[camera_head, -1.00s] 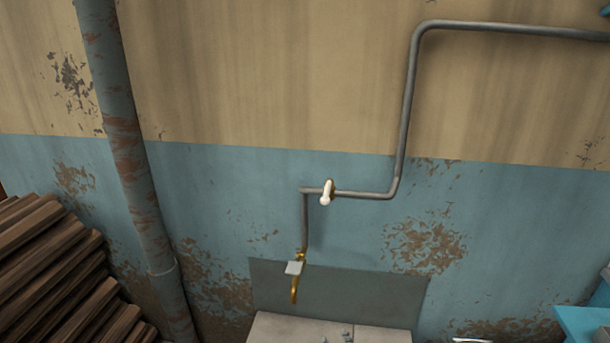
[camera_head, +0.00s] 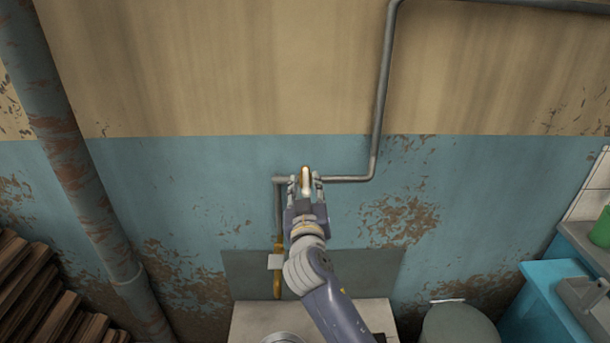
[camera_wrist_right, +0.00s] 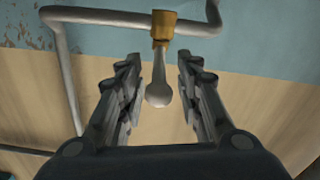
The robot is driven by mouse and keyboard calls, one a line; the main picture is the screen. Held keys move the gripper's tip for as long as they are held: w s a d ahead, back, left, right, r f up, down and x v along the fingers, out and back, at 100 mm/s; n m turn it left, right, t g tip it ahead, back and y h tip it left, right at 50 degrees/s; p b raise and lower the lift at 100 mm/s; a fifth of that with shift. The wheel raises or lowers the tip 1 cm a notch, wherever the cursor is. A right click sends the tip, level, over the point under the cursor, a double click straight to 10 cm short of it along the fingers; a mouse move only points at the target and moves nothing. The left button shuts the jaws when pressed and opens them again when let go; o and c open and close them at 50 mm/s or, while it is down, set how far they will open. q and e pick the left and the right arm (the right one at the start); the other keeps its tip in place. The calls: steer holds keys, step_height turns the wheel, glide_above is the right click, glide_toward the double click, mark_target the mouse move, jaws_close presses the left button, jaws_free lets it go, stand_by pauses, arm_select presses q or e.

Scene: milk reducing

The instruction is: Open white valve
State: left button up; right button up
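The white valve (camera_head: 306,180) is a small white handle on the grey pipe on the wall. In the right wrist view the white handle (camera_wrist_right: 158,88) hangs from a brass fitting (camera_wrist_right: 163,28) on the pipe. My right gripper (camera_head: 305,184) is raised at the valve in the head view. In the right wrist view its two fingers (camera_wrist_right: 156,72) are apart, one on each side of the handle, with gaps on both sides. My left gripper is not in view.
A grey pipe (camera_head: 345,179) runs along the wall. Below hangs a brass tap (camera_head: 278,283) with a pale handle over a light counter (camera_head: 250,318). Stacked wood (camera_head: 35,310) lies at the lower left. A blue cabinet (camera_head: 535,300) stands at the right.

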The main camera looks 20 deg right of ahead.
mark_target(306, 175)
steer(key=shift+x, duration=1.75)
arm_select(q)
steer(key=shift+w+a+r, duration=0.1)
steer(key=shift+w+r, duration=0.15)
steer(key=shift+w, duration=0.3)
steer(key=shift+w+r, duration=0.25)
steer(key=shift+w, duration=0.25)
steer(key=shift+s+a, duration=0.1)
arm_select(e)
steer(key=shift+c, duration=0.4)
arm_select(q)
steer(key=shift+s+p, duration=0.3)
arm_select(e)
jaws_close()
